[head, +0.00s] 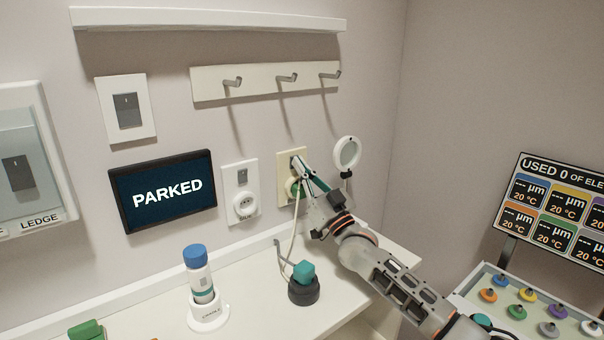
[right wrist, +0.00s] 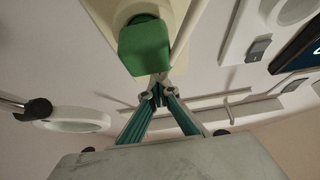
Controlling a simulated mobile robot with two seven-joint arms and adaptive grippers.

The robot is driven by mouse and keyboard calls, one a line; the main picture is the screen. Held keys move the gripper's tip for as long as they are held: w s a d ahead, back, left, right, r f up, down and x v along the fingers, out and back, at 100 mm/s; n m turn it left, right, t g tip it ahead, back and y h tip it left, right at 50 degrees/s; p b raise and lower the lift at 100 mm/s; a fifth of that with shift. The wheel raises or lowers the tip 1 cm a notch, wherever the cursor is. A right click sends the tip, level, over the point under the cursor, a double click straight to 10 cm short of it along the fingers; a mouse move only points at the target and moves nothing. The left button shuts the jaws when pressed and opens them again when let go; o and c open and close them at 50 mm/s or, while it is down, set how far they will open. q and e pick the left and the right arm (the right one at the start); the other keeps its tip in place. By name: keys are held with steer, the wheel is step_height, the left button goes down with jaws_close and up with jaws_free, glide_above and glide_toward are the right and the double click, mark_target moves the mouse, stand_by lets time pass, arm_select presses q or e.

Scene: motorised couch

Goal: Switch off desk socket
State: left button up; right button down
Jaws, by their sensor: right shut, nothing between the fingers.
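A cream wall socket (head: 283,178) with a green plug (head: 291,187) is on the wall above the counter. My right gripper (head: 298,161) is shut and empty, its fingertips at the upper part of this socket, over the switch area. The switch and its position are hidden behind the fingers, and I cannot tell whether they touch. In the right wrist view the closed fingertips (right wrist: 160,88) are beside the green plug (right wrist: 145,46). A white socket (head: 241,192) with its own rocker switch is just left; its small label is hard to read. My left gripper is not in view.
A white ring-shaped fixture (head: 347,153) is close to the right of my gripper. A cable hangs from the plug to the counter (head: 262,308). A black holder with a teal block (head: 303,272) and a blue-capped bottle (head: 197,270) stand below. A "PARKED" screen (head: 163,191) is left.

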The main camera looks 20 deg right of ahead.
step_height(320, 180, up, 8)
steer(key=shift+r, duration=0.1)
stand_by(0.4)
